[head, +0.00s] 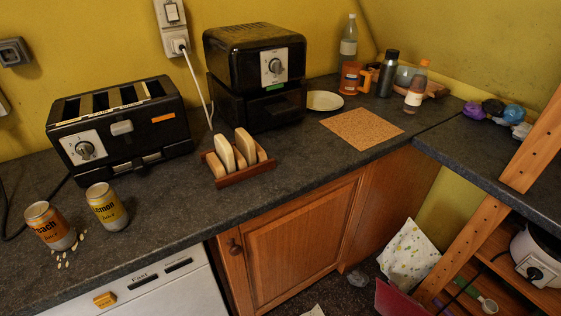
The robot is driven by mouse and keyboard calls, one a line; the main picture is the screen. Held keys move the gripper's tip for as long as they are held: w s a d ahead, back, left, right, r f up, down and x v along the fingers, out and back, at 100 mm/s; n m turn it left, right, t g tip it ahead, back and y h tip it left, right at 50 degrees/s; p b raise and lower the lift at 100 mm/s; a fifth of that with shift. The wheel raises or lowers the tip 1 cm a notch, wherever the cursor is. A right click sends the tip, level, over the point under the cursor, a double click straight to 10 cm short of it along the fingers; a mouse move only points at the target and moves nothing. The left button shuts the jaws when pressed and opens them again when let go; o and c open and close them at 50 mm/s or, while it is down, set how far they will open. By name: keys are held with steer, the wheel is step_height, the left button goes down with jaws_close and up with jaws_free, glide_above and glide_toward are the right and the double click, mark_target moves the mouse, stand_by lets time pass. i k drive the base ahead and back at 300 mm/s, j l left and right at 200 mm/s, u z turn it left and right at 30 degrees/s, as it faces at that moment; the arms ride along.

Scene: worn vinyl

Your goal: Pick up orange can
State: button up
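The orange can (48,225), with a label ending in "each", stands upright on the dark countertop (190,215) at the far left, near the front edge. A yellow can (107,208) labelled "Lemon" stands a little to its right, with a small gap between them. Several small pale pieces (66,254) lie on the counter beside the orange can. My gripper is not in view.
A black toaster (125,128) stands behind the cans, with a dark cable at the left. A toast rack (246,178) and a black oven-like appliance (282,68) stand further right. The counter right of the yellow can is clear.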

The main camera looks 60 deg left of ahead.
mark_target(43, 216)
steer(key=u, duration=3.7)
steer(key=j+z, duration=0.15)
steer(key=z, duration=0.25)
steer(key=j+z, duration=0.15)
steer(key=z, duration=0.25)
steer(key=j+z, duration=0.15)
steer(key=z, duration=0.25)
steer(key=j+z, duration=0.1)
steer(key=z, duration=0.3)
steer(key=k, duration=0.05)
